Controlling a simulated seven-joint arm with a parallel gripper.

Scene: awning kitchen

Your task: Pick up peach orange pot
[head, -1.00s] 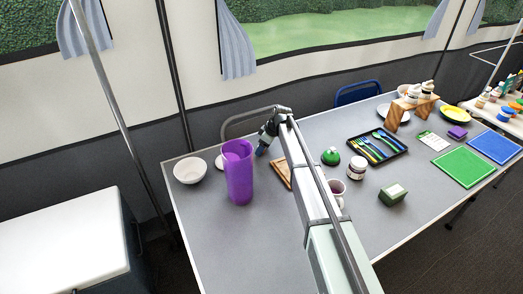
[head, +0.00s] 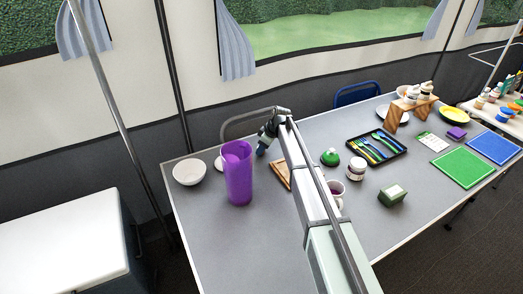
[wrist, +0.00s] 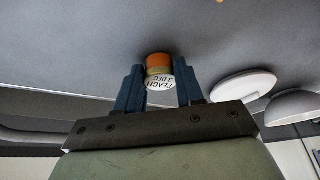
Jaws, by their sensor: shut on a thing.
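The peach orange pot is a small jar with an orange part (wrist: 158,62) and a white label reading PEACH, seen in the wrist view. It sits between the two dark blue fingers of my gripper (wrist: 159,92), which is shut on it. In the head view my gripper (head: 262,150) is low over the far edge of the grey table, right of the purple pitcher. The pot cannot be made out there. The wrist view does not clearly show whether the pot touches the table.
A purple pitcher (head: 238,178) and a white bowl (head: 189,172) stand left of my gripper. A white plate (wrist: 243,86) lies close by in the wrist view. A wooden board (head: 281,174) lies partly behind my arm. A cutlery tray (head: 377,148) is farther right. The front left table is clear.

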